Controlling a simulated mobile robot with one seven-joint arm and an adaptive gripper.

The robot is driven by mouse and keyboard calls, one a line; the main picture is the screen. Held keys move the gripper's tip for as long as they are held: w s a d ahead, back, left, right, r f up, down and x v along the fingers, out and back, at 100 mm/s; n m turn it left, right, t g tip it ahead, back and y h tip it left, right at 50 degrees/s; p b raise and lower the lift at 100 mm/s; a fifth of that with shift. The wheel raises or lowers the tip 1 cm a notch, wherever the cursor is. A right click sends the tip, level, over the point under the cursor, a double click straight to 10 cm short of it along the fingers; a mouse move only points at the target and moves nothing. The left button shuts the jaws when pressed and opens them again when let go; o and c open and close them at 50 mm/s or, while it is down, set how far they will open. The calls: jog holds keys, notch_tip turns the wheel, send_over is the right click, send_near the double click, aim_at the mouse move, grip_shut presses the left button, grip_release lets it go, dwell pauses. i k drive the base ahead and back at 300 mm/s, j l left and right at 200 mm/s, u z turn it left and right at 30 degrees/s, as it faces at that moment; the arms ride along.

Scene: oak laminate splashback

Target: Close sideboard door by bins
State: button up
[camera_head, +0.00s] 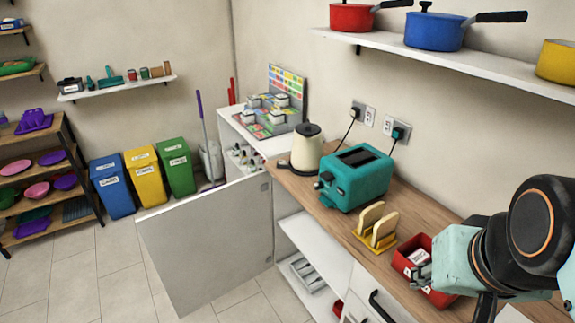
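The sideboard door (205,250) is a white panel standing wide open, swung out into the room toward the bins. Its right edge meets the sideboard (302,238), whose opening shows a shelf with a pale divided tray (306,272) below. The blue bin (112,187), yellow bin (146,177) and green bin (177,167) stand by the back wall, behind and left of the door. My gripper (417,272) is at the lower right, over or beside a red box (425,262) on the worktop, well away from the door. Its fingers are small and unclear here.
A teal toaster (355,177), cream kettle (306,148) and toast rack (376,228) stand on the wooden worktop (293,184). A wall shelf (470,62) with pots hangs above. A drawer with a dark handle (380,307) is at lower right. Tiled floor (85,285) is clear left of the door.

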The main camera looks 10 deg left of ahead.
aim_at(201, 248)
jog(key=j+z, duration=0.1)
jog(key=j, duration=0.4)
jog(key=k+j+z, duration=0.1)
jog(key=j, duration=0.45)
jog(key=k+j+z, duration=0.15)
jog(key=j, duration=0.35)
jog(key=j+z, duration=0.1)
jog(key=j, duration=0.35)
jog(key=k+j+z, duration=0.15)
jog(key=j, duration=0.35)
jog(key=j+z, duration=0.1)
jog(key=j, duration=0.35)
jog(key=k+j+z, duration=0.15)
jog(key=j, duration=0.3)
jog(key=k+j+z, duration=0.1)
jog(key=j, duration=0.3)
jog(key=j+z, duration=0.1)
jog(key=j, duration=0.3)
jog(key=k+j+z, duration=0.1)
jog(key=j, duration=0.3)
jog(key=k+j+z, duration=0.1)
jog(key=j, duration=0.25)
jog(key=k+j+z, duration=0.1)
jog(key=j, duration=0.3)
jog(key=j+z, duration=0.1)
jog(key=j, duration=0.7)
